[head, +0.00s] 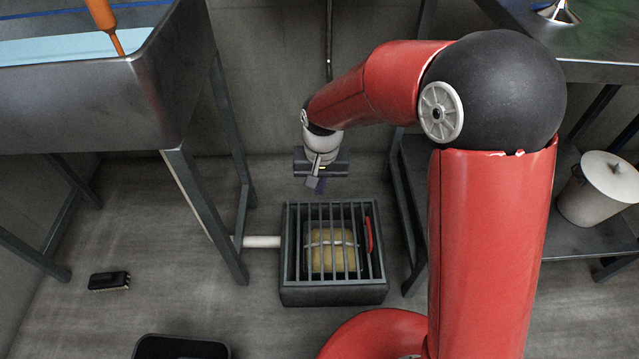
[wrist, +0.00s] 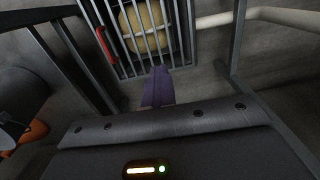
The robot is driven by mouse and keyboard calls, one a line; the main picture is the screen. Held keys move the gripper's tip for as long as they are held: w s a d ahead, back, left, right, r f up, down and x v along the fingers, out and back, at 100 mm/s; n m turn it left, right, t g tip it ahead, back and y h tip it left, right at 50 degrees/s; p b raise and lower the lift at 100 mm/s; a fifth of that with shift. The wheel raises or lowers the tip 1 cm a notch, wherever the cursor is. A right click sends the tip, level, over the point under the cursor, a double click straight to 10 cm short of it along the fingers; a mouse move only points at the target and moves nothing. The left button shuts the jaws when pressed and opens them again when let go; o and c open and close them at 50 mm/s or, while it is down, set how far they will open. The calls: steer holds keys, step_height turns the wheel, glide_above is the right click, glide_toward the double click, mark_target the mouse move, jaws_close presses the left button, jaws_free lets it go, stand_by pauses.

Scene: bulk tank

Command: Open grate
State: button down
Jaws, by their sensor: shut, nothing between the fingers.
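The grate (head: 333,222), a row of dark metal bars, lies over the top of a dark box (head: 333,294) on the floor. It appears closed. A red handle (head: 369,234) sits at its right side in the head view; in the wrist view the handle (wrist: 106,45) is at the upper left. A rounded tan thing (head: 333,262) shows under the bars. My gripper (head: 314,184) is just beyond the far edge of the box. In the wrist view its purple fingers (wrist: 158,88) are together and empty, near the bar ends; contact cannot be told.
A pale pipe (head: 262,241) enters the box from the left. Metal sink legs (head: 212,215) stand at left and a rack (head: 402,215) at right. A black brush (head: 109,280) lies on the floor. A black bin (head: 180,346) stands at the front. A white pot (head: 597,195) is far right.

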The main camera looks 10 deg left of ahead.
stand_by(0.4)
steer(key=c, duration=1.5)
jaws_free()
steer(key=shift+r, duration=0.15)
step_height(320, 180, up, 8)
steer(key=p, duration=0.1)
steer(key=shift+f, duration=0.25)
steer(key=shift+d, duration=0.1)
